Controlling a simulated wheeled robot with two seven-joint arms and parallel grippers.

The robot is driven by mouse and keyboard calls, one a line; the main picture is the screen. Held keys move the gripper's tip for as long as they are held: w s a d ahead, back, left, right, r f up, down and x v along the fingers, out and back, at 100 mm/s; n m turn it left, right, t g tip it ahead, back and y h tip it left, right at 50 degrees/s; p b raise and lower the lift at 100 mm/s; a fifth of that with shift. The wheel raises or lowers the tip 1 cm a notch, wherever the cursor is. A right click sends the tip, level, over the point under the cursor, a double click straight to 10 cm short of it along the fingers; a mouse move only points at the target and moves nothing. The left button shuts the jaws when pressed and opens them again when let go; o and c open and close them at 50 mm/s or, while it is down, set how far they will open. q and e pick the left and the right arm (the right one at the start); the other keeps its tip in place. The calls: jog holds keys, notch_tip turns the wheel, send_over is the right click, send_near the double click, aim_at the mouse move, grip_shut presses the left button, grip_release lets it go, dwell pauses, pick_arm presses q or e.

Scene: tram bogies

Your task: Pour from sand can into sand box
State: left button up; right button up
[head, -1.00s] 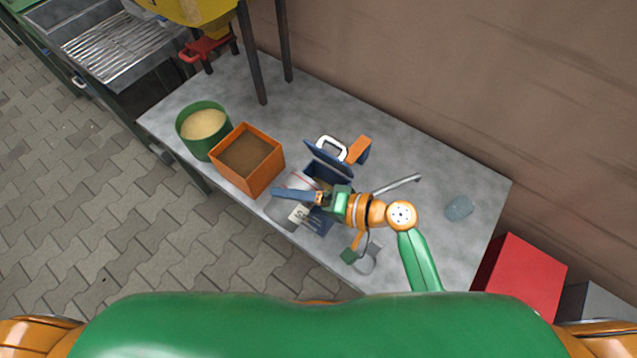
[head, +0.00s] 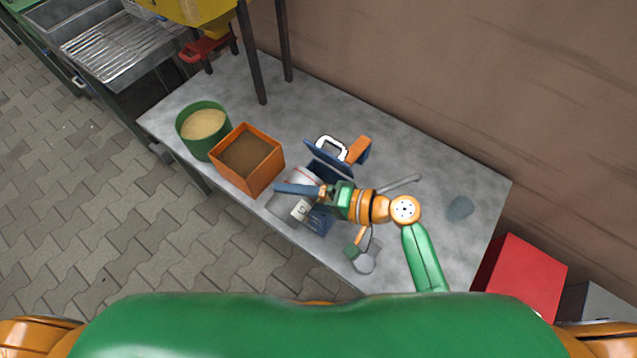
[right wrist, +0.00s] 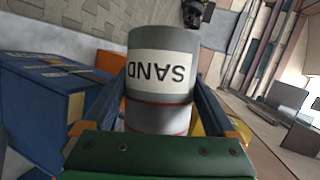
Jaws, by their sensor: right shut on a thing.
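The sand can (right wrist: 160,75) is a grey cylinder with a pale SAND label and a red band; the lettering appears upside down in the right wrist view. My right gripper (head: 300,191) is shut around it, and its fingers and wrist partly cover the can (head: 290,208) in the head view. A blue box (head: 320,222) with a raised lid lies under and beside the gripper; its inside is mostly hidden. An orange open box (head: 262,178) with brown contents stands left of the can. No label shows which box is the sand box. My left gripper is out of view.
A green round tub (head: 193,146) of pale grain stands left of the orange box. A yellow hopper on dark legs stands behind. The right part of the grey table is fairly clear.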

jog(key=shift+w+d+r+m+g+y, duration=0.35)
jog(key=shift+r+m+y, duration=0.2)
jog(key=shift+m, duration=0.25)
dwell(2.3)
jog(key=shift+w+r+p, duration=0.1)
jog(key=shift+r+p, duration=0.5)
jog(key=shift+r, duration=0.25)
